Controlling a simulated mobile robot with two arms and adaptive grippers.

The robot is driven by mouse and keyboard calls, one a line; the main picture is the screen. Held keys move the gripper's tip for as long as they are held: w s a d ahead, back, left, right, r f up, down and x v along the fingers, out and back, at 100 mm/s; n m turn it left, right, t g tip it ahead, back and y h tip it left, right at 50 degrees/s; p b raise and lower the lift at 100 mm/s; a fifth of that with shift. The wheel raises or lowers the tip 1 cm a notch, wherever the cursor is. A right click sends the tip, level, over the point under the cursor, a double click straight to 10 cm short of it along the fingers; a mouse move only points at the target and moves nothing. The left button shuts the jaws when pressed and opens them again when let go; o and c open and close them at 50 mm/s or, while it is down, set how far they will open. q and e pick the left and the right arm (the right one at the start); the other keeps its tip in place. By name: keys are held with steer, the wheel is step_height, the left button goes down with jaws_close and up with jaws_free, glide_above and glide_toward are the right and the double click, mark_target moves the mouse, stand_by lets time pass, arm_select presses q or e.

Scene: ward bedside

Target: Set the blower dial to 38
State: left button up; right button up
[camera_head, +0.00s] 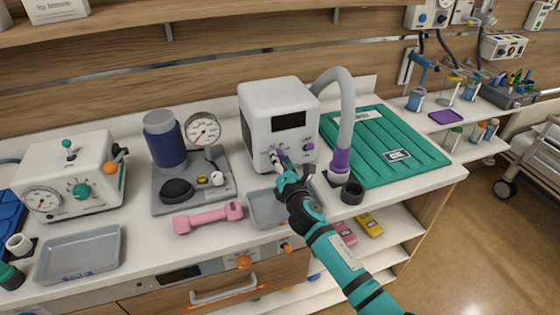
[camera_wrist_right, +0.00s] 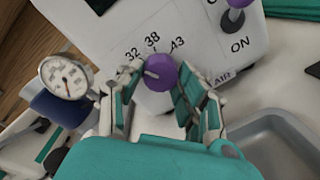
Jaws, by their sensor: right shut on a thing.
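The blower (camera_head: 283,117) is a white box with a dark display, standing on the counter with a grey hose. Its purple dial (camera_wrist_right: 161,72) shows in the right wrist view, below the printed labels 32, 38 and 43. A white mark on the dial lies at its left side, on the side of the 32 label; its exact setting is hard to read. My right gripper (camera_head: 282,171) is at the blower's lower front, where it mostly hides the dial in the head view. Its fingers are shut on the dial, one on each side.
A purple switch (camera_wrist_right: 233,18) marked ON is right of the dial. A grey tray (camera_head: 266,210) lies just below my right gripper, with a pink dumbbell (camera_head: 208,217) to its left. A green mat (camera_head: 400,157) lies right of the hose (camera_head: 346,110).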

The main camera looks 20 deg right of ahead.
steer(key=m, duration=0.4)
steer(key=shift+m+y+p, duration=0.45)
steer(key=shift+m+y, duration=0.05)
steer(key=shift+m, duration=2)
steer(key=o, duration=1.2)
steer(key=shift+d, duration=0.1)
steer(key=shift+c, duration=0.2)
steer(key=shift+s, duration=0.1)
steer(key=s, duration=0.8)
steer(key=s+r, duration=0.1)
steer(key=s, duration=0.2)
steer(key=shift+s+d, duration=0.2)
steer(key=shift+s, duration=0.2)
steer(key=shift+f, duration=0.1)
